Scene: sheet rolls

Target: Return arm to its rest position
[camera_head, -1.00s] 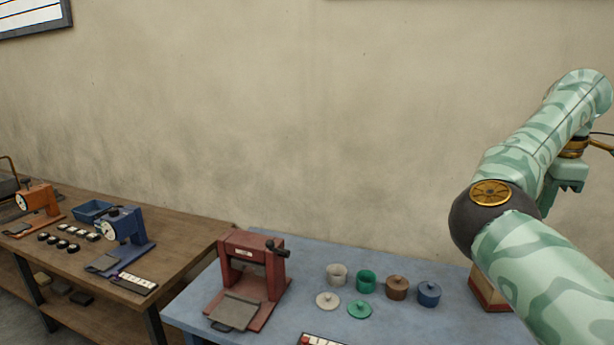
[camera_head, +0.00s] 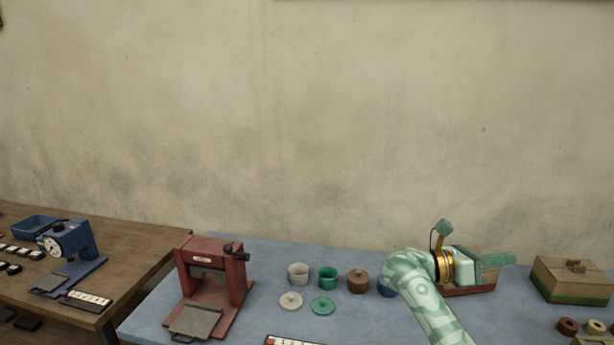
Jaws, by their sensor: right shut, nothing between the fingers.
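My right arm, pale green with darker patches, rises from the bottom edge over the blue table (camera_head: 262,262). My right gripper (camera_head: 509,259) is at its far end, pointing right in the picture. Its fingers look shut with nothing between them. It hangs in front of a wooden box with a red lower band (camera_head: 470,291) and hides much of it. The arm also partly covers a blue lidded pot (camera_head: 384,289). My left gripper is not in view.
A red press (camera_head: 212,280) stands at the table's left. Beside it are a grey pot (camera_head: 298,273), a green pot (camera_head: 327,278), a brown pot (camera_head: 358,281) and two loose lids. A green-banded box (camera_head: 570,279) stands right. A blue press (camera_head: 72,252) is on the wooden bench.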

